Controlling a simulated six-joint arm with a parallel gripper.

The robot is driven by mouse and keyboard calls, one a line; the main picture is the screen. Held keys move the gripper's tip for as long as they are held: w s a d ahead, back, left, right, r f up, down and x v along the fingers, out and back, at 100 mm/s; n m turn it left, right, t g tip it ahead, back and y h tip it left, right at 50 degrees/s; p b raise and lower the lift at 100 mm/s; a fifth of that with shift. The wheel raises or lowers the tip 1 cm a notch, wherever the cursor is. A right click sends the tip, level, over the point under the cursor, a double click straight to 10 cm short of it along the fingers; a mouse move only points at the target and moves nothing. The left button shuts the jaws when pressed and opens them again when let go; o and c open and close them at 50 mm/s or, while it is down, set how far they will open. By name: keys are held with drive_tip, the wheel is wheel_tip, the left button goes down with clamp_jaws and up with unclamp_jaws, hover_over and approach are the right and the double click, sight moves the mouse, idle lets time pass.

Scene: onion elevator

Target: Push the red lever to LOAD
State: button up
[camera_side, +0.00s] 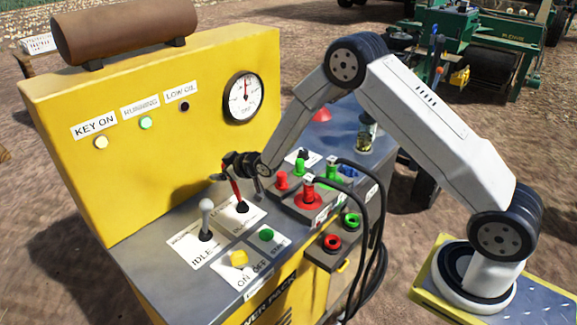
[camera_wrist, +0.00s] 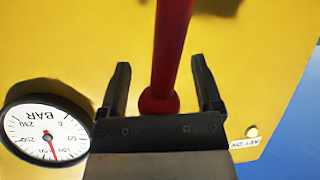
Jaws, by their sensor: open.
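The red lever (camera_side: 236,192) stands up from a slot in a white label plate (camera_side: 252,212) on the grey control panel. The print on that plate is too small to read, so I cannot make out LOAD. My gripper (camera_side: 238,184) is at the lever's upper end, its fingers on either side. In the wrist view the lever (camera_wrist: 172,45) runs between the open fingers of my gripper (camera_wrist: 160,64), its round tip close to the palm. Gaps show between the lever and both fingers. The lever's top is partly hidden in the side view.
A white-knobbed lever (camera_side: 206,215) marked IDLE stands in front. A yellow knob (camera_side: 239,258) and green button (camera_side: 267,235) are nearby. A red valve handle (camera_side: 308,195) and black hoses (camera_side: 378,215) are to the right. The yellow panel (camera_side: 150,175) with a gauge (camera_side: 244,98) rises behind.

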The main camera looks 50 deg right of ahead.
drive_tip(key=shift+r, duration=0.1)
drive_tip(key=a+v, duration=0.1)
drive_tip(key=v, duration=0.6)
drive_tip(key=shift+s+d, duration=0.35)
drive_tip(key=shift+d, duration=0.15)
drive_tip(key=shift+s+r, duration=0.15)
drive_tip(key=s+r+m+g+h, duration=0.1)
drive_tip(key=s+g, duration=0.8)
drive_tip(key=s, duration=1.8)
wheel_tip(320, 180, up, 3)
drive_tip(key=m, duration=0.2)
drive_tip(key=shift+d+f+m+g+h, duration=0.2)
drive_tip(key=shift+m+g+h, duration=0.1)
drive_tip(key=shift+g+h, duration=0.1)
